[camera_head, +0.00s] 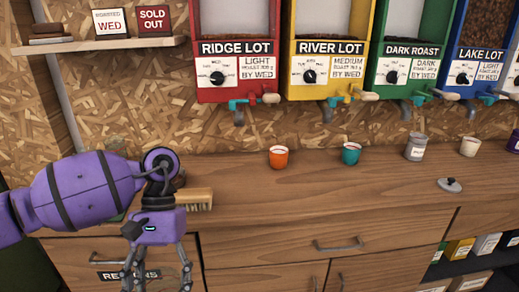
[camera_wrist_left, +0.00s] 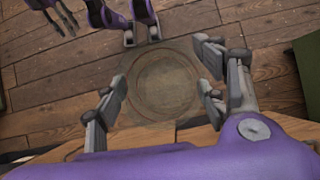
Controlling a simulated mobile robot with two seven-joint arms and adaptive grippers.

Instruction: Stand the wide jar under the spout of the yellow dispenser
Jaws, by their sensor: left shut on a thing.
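The yellow dispenser (camera_head: 328,50), marked RIVER LOT, hangs on the back wall in the head view. Its grey spout (camera_head: 327,115) points down over the counter, with bare wood under it. My left gripper (camera_head: 158,280) is low at the left, in front of the counter drawers, and its fingertips run off the bottom edge. In the left wrist view its fingers (camera_wrist_left: 160,95) are shut on a wide, see-through round jar (camera_wrist_left: 163,85), with floorboards beyond. The jar does not show in the head view. Grey and purple parts of mine show at the wrist view's top; the right gripper's state is unclear.
On the counter (camera_head: 330,205) stand an orange cup (camera_head: 278,158), a teal cup (camera_head: 351,154), a labelled grey jar (camera_head: 416,148), a cream cup (camera_head: 469,147) and a purple cup (camera_head: 514,142). A lid (camera_head: 450,185) lies at the right, a brush (camera_head: 198,200) near my left arm.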

